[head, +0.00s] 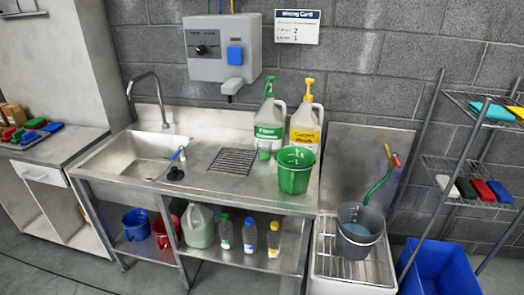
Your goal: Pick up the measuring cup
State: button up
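No object is clearly recognisable as a measuring cup. A small greenish shape (264,153) at the foot of the green-topped pump jug (270,117) may be a small cup, but it is too small to tell. A green bucket-like vessel (295,178) with white marks inside stands upright on the steel counter, right of the drain grate. A grey bucket (358,240) with marks inside stands lower at the right, seemingly with some liquid in it. My gripper is not in view.
A yellow-topped pump jug (306,122) stands behind the green vessel. A sink (140,155) with a tap is at the left. The grate (232,161) is bare. Bottles and buckets fill the lower shelf. A wire rack (470,165) and blue bin (440,272) are at the right.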

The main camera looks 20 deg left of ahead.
aim_at(264, 151)
jog(key=u, duration=0.1)
jog(key=i, duration=1.25)
jog(key=u, duration=1.4)
jog(key=k, duration=0.25)
jog(key=u, duration=1.8)
